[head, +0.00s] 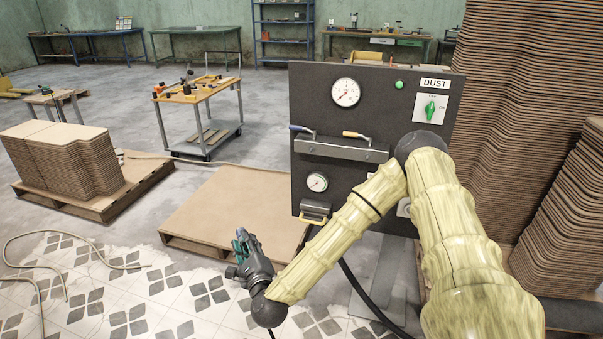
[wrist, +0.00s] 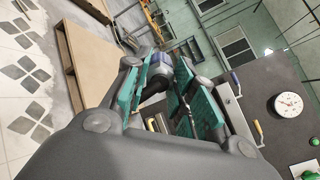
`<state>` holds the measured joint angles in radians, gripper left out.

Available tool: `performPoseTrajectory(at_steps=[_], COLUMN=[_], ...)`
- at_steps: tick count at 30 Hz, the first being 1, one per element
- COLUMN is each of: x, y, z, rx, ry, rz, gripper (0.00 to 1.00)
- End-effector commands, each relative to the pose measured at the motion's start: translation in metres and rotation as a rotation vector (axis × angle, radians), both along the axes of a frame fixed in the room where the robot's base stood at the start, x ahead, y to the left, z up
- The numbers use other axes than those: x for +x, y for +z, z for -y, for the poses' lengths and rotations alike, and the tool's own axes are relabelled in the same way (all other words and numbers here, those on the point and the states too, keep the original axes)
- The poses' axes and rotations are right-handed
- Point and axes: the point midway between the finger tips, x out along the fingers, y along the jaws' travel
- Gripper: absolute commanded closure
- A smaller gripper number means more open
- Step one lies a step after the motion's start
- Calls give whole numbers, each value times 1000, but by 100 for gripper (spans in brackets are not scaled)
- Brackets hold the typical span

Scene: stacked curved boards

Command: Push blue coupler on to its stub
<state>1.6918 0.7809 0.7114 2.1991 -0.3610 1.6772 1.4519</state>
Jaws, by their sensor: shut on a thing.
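My gripper (head: 245,248) is out in front of the lower left of the dark panel, above the floor by the pallet. In the wrist view its teal-padded fingers (wrist: 163,82) are shut on a short dark cylinder with a blue-grey collar, which I take for the blue coupler (wrist: 160,62). Fingers and shadow hide part of it. I cannot make out the stub in either view. The coupler is apart from the panel (head: 375,85) as far as I can see.
The panel carries gauges (head: 346,92), a blue-handled lever (head: 300,128), a yellow-handled lever (head: 355,135) and a yellow pull handle (head: 313,221). A black hose (head: 365,292) runs below it. A board-topped pallet (head: 225,205) stands behind the gripper. Tall board stacks (head: 525,110) stand right.

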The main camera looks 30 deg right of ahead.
Motion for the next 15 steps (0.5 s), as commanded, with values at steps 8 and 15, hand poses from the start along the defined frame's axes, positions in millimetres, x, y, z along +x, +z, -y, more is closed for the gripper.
performPoseTrajectory(at_steps=[8, 15], x=[50, 75], y=[26, 60], z=[79, 145], rx=[-1, 2], ry=[-215, -398], rz=[4, 3], gripper=[100, 100])
